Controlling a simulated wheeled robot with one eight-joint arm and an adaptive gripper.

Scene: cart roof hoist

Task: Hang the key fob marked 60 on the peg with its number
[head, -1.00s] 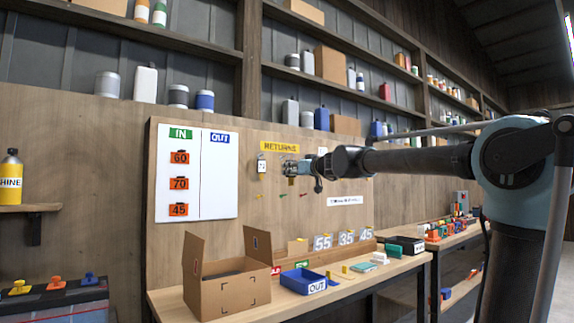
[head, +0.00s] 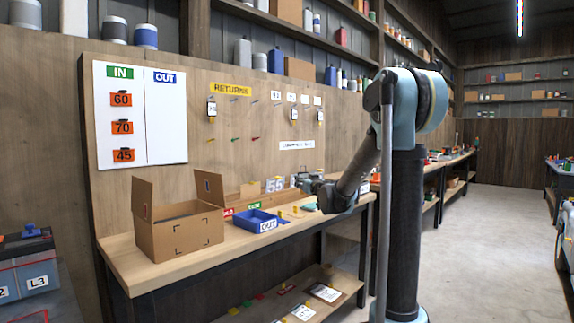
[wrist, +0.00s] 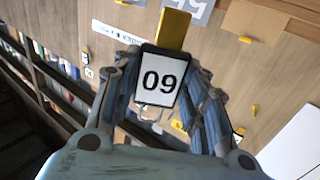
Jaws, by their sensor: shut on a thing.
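My gripper (wrist: 165,85) is shut on a key fob (wrist: 159,82), a white plate in a dark frame with a yellow tab and a wire loop. It reads "09" in the wrist view with the loop at the bottom, so it reads 60 with the loop up. In the head view my gripper (head: 308,181) is above the bench, near the 55 block; the held fob is not clear there. The peg board (head: 230,160) has a yellow RETURNS sign (head: 230,90). Several fobs hang on it, one at the left (head: 211,108). Peg number labels (head: 291,98) are too small to read.
A white IN/OUT board (head: 165,120) lists 60, 70 and 45 under IN. An open cardboard box (head: 180,238) and a blue OUT tray (head: 256,221) stand on the bench (head: 122,262). The 55 block (head: 276,185) stands behind. Floor (head: 470,230) at right is clear.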

